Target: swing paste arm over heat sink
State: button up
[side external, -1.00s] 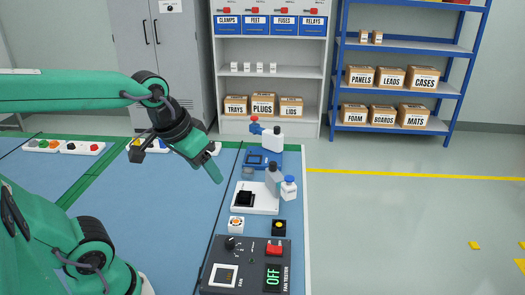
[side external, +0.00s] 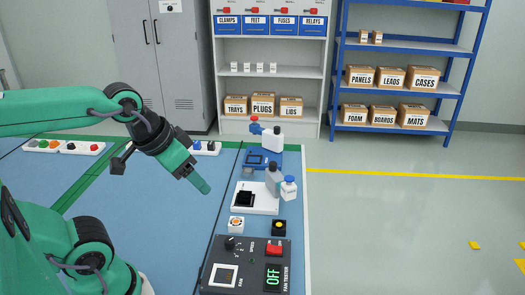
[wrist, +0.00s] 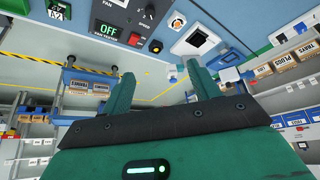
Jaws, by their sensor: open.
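The heat sink, a black block (side external: 244,198), sits on a white base plate (side external: 262,205) near the bench's right edge. The paste arm (side external: 273,181), a grey swing piece with a white blue-banded bottle (side external: 289,188), stands at the plate's right rear, beside the block and not over it. My gripper (side external: 202,185) is in the air left of the plate, pointing down and right, apart from everything. In the wrist view my gripper (wrist: 160,70) has its two green fingers spread with nothing between them. The white plate (wrist: 183,50) with its black block (wrist: 197,38) shows beyond the fingers.
A fan tester (side external: 247,265) with a red switch and lit OFF display stands in front of the plate. Two small button blocks sit between. A blue station (side external: 262,160) with a red knob stands behind. The blue mat (side external: 165,230) to the left is largely clear.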

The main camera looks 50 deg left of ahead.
jog(key=c, duration=0.3)
jog(key=w+a+r+g, duration=0.1)
jog(key=w+a+r, duration=0.1)
jog(key=w, duration=0.7)
jog(key=w+a+r+g, duration=0.1)
jog(key=w+a+g, duration=0.1)
jog(key=w, duration=0.6)
jog(key=shift+c, duration=0.2)
jog(key=w+a+f, duration=0.2)
jog(key=w+f, duration=0.1)
jog(key=w, duration=0.1)
jog(key=w+a+f+g, duration=0.1)
jog(key=w+a+f, duration=0.1)
jog(key=w, duration=0.3)
jog(key=w+a+f+g, duration=0.1)
jog(key=w+a+f, duration=0.2)
jog(key=w+f, duration=0.1)
jog(key=shift+w+f, duration=0.15)
jog(key=shift+w, duration=0.6)
jog(key=shift+w+a+f+g, duration=0.15)
jog(key=shift+w+f+g, duration=0.15)
jog(key=shift+f, duration=0.15)
